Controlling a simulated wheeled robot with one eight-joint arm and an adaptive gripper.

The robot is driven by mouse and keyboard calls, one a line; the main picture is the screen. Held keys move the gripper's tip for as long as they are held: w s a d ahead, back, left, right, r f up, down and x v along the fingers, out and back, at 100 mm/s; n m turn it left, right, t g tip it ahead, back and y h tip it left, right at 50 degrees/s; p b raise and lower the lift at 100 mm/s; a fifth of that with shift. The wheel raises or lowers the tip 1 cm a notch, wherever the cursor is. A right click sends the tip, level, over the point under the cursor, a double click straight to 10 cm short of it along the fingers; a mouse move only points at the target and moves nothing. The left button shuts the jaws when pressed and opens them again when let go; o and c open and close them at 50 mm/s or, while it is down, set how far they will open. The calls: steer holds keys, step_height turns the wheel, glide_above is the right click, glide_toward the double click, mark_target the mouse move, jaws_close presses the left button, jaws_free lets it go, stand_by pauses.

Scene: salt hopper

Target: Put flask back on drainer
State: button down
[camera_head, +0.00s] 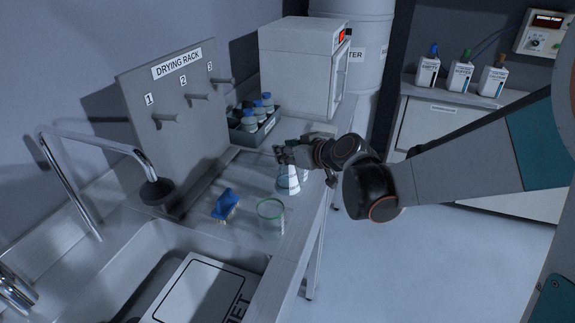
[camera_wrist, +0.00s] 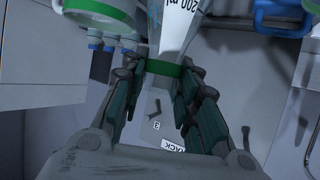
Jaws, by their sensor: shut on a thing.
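The flask (camera_head: 288,181) is a clear conical glass with a white label, low over the counter beside the blue-capped bottles. I cannot tell whether its base touches the counter. My gripper (camera_head: 287,154) is shut on its upper part. In the wrist view the fingers of my gripper (camera_wrist: 165,78) sit on both sides of the neck, by a green band, and the flask (camera_wrist: 178,28) shows "200 ml" on its label. The drainer is the grey upright drying rack (camera_head: 172,95), with pegs marked 1, 2 and 3, all bare. Its "RACK" lettering shows in the wrist view.
A dark tray of blue-capped bottles (camera_head: 252,122) and a white oven (camera_head: 300,68) are behind. The sink (camera_head: 140,255) and its tap (camera_head: 95,140) are at left.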

mark_target(292, 167)
steer(key=shift+f+b, duration=0.9)
steer(key=shift+f, duration=1.6)
steer(key=shift+f, duration=0.15)
steer(key=c, duration=1.2)
jaws_free()
